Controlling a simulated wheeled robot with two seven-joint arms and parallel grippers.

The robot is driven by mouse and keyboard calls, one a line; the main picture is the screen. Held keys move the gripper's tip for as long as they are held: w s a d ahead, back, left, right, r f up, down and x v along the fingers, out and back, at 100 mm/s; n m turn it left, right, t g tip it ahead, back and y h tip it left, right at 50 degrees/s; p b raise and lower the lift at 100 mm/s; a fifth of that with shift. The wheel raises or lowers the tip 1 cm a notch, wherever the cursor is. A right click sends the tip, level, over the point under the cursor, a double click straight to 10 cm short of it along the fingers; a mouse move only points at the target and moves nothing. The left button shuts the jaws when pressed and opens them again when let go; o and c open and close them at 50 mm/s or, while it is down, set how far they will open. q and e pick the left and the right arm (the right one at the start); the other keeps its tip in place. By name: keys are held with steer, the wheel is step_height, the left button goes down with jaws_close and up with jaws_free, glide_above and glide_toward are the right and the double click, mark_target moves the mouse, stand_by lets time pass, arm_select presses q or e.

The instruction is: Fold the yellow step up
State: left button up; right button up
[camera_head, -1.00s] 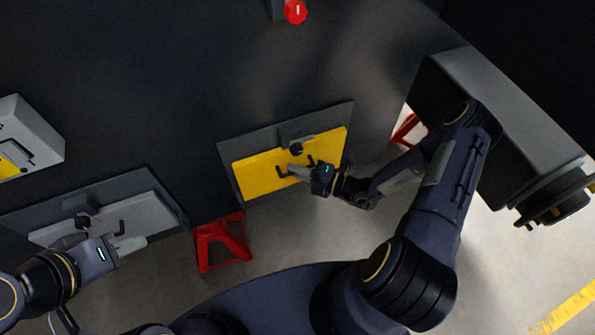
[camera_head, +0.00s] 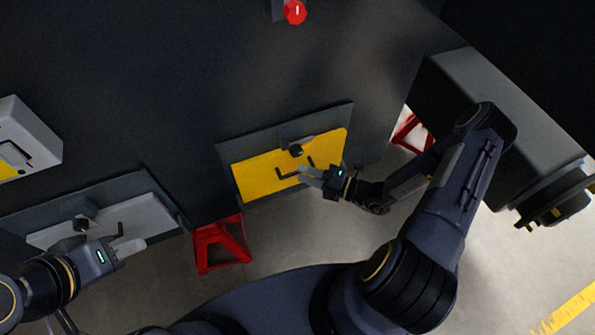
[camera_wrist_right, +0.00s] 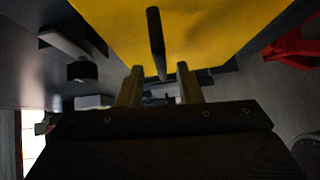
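The yellow step (camera_head: 258,178) is a flat panel in a dark frame low on the chassis, in the middle of the head view. It fills the top of the right wrist view (camera_wrist_right: 215,25). A dark bar handle (camera_head: 283,174) stands on its face, and a dark latch knob (camera_head: 296,151) sits at its upper edge. My right gripper (camera_head: 308,174) is beside the handle. In the right wrist view its fingers (camera_wrist_right: 160,90) are apart, with the handle (camera_wrist_right: 155,38) ahead of the gap. My left gripper (camera_head: 128,248) is by a grey panel; its finger gap cannot be made out.
The grey panel (camera_head: 150,217) at left has a similar handle and knob. Red stands (camera_head: 222,243) are on the floor below the chassis. A grey box-like part (camera_head: 505,110) juts out at right, near my right arm. A red knob (camera_head: 295,12) is higher up.

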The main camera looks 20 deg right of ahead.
steer(key=v, duration=0.4)
steer(key=shift+d, duration=0.1)
steer(key=shift+r, duration=0.15)
steer(key=s+a+r+n+g, duration=0.1)
steer(key=s+r+n+g, duration=0.15)
steer(key=r+n, duration=0.4)
steer(key=s+a+r+n+g+p, duration=0.1)
steer(key=r+n+g, duration=0.35)
steer(key=n, duration=0.25)
steer(key=s+a+r+n+g, duration=0.2)
steer(key=r+n, duration=0.4)
steer(key=n, duration=0.1)
steer(key=s+d+r+n+t+h+p, duration=0.2)
steer(key=s+r+n+h, duration=0.7)
steer(key=n, duration=1.3)
step_height(320, 180, up, 3)
steer(key=shift+s+d+r+n+t, duration=0.15)
steer(key=shift+s+d+n+t, duration=0.2)
steer(key=shift+s+d+t, duration=0.6)
steer(key=shift+s+a+g, duration=0.25)
steer(key=shift+a+g, duration=0.05)
steer(key=shift+g, duration=0.05)
